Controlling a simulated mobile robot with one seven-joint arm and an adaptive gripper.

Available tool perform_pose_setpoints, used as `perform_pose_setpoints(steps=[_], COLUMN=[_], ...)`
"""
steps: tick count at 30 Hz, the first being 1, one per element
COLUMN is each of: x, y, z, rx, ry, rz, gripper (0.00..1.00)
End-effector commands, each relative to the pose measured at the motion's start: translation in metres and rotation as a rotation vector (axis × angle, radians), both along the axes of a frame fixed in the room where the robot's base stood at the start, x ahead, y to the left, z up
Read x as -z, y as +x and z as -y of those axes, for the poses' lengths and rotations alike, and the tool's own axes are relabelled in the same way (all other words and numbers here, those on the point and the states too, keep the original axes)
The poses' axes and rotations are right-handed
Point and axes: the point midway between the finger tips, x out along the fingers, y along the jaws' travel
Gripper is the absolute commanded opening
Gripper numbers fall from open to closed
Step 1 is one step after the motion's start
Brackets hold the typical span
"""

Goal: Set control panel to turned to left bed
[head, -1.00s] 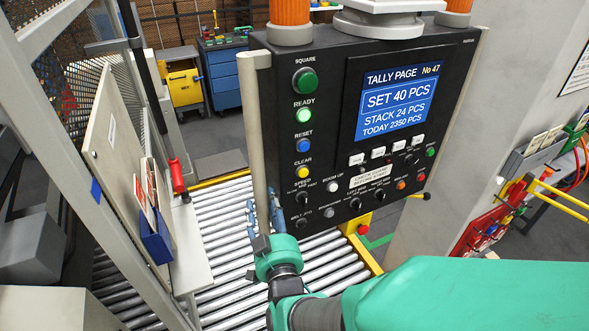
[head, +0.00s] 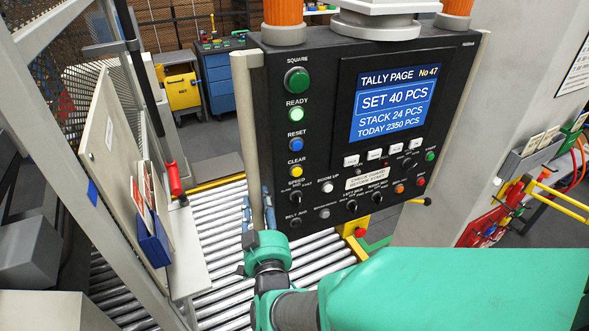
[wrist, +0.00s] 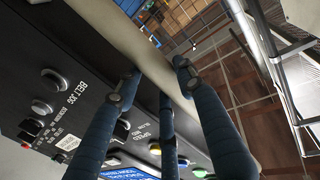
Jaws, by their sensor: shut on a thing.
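The control panel (head: 330,160) is a black box with a lit blue screen (head: 395,102), coloured buttons and knobs, hanging under a white mount (head: 380,28). It faces me at a slight angle. A cream upright bar (head: 247,130) runs down its left edge. My gripper (head: 257,208) is at the lower end of this bar, its blue fingers on both sides of it. In the wrist view, my gripper (wrist: 157,84) is shut on the cream bar (wrist: 112,40), beside the panel's face (wrist: 60,95). The far finger contact is partly hidden.
A roller conveyor (head: 215,230) runs below the panel. A mesh guard frame with a board (head: 105,150) and a red-handled tool (head: 175,178) stands at the left. A grey column (head: 510,90) with a red rack (head: 490,215) stands at the right. Carts stand behind.

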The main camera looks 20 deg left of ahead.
Motion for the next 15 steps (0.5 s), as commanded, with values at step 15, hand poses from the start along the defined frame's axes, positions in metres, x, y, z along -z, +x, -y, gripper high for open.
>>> perform_pose_setpoints(steps=[15], x=[0.000], y=[0.044], z=[-0.049], rx=[0.172], ry=[0.004], rz=[-0.002], gripper=[0.00])
